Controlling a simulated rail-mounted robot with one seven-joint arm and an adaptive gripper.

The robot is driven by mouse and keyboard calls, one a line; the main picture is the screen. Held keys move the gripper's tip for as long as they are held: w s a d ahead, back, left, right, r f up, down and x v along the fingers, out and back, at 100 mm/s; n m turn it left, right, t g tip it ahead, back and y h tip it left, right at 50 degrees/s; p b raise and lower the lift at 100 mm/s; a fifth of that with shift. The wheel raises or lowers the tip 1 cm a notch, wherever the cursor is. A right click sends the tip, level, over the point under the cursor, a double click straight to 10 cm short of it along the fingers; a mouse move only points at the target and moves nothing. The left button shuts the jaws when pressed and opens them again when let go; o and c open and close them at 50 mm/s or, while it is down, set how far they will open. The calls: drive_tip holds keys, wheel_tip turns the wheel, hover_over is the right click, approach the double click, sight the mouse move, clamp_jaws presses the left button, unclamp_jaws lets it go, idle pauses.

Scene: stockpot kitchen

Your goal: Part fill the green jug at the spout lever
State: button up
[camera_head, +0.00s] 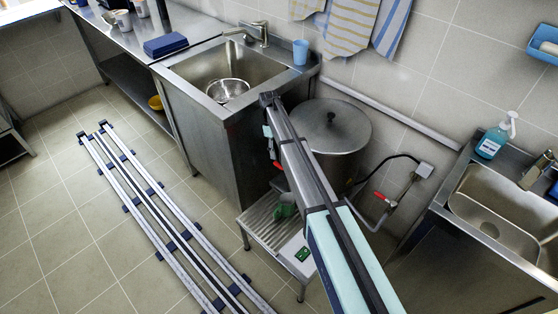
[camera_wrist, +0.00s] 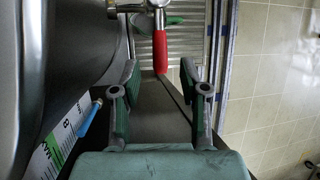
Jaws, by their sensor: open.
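The steel stockpot (camera_head: 322,148) stands lidded beside the sink unit in the head view, partly behind my arm. In the wrist view its spout carries a red lever (camera_wrist: 160,50). The lever's end reaches between the fingertips of my gripper (camera_wrist: 160,72), which is open, with visible gaps either side. The green jug (camera_head: 287,209) is on the slatted stand below, partly hidden by my arm. A small green part of it (camera_wrist: 174,20) shows beyond the lever in the wrist view. The jug's inside and any liquid are not visible.
A green-white numbered scale (camera_wrist: 57,146) and a blue pointer (camera_wrist: 89,119) are near my left finger. The slatted stand (camera_head: 258,229) has a white panel with a green display (camera_head: 302,254). A red-handled pipe valve (camera_head: 381,197) is right of the pot. Floor rails (camera_head: 160,215) lie left.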

sight(279, 164)
drive_tip(key=shift+p+x, duration=0.3)
drive_tip(key=shift+x, duration=2.05)
clamp_jaws()
